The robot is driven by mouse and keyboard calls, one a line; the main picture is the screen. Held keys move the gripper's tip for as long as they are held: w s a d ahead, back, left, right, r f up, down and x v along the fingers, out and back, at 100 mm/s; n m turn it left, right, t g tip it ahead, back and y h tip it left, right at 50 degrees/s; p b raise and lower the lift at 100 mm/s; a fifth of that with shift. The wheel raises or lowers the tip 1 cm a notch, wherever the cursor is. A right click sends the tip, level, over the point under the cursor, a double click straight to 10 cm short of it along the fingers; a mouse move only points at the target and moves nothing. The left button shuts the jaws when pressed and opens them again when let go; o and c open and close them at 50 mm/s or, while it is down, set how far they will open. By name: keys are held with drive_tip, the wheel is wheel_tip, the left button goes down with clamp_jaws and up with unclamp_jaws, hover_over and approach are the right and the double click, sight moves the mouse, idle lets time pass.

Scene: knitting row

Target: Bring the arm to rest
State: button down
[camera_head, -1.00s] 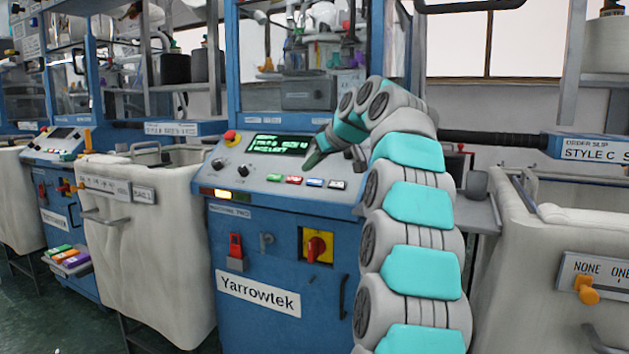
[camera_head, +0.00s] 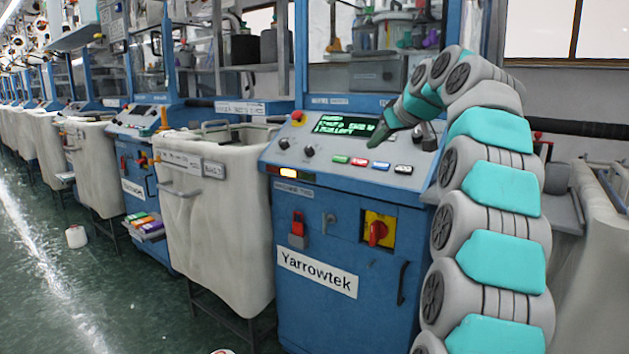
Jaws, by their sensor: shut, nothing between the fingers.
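My arm, grey with turquoise panels, rises along the right side of the head view and curls over to the left at its top. My gripper (camera_head: 374,142) is at the end of it, dark and pointed, shut and empty. It is in front of the sloped control panel (camera_head: 320,152) of the blue Yarrowtek machine (camera_head: 338,245), close to the row of coloured buttons (camera_head: 373,164). I cannot tell whether the tip touches the panel.
A cream fabric bin (camera_head: 215,230) stands left of the machine, and another bin (camera_head: 590,270) is at the right, partly behind my arm. More blue machines and bins run off to the left. The green floor (camera_head: 60,290) at left is mostly open, with a white cone (camera_head: 76,236) on it.

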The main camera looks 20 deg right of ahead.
drive_tip(key=s+a+f+m+g, duration=0.1)
drive_tip(key=s+a+f+g, duration=0.5)
drive_tip(key=s+a+f, duration=1.1)
drive_tip(key=s+a+f+g, duration=0.1)
drive_tip(key=s+f+g, duration=0.1)
drive_tip(key=s+f, duration=0.5)
drive_tip(key=s+a+f+m+g+h, duration=0.1)
drive_tip(key=s+f, duration=0.6)
drive_tip(key=s, duration=0.8)
drive_tip(key=s+a+f+m+g, duration=0.1)
drive_tip(key=s+f+g, duration=0.2)
drive_tip(key=s+f, duration=0.4)
drive_tip(key=s, duration=0.4)
drive_tip(key=shift+h, duration=0.4)
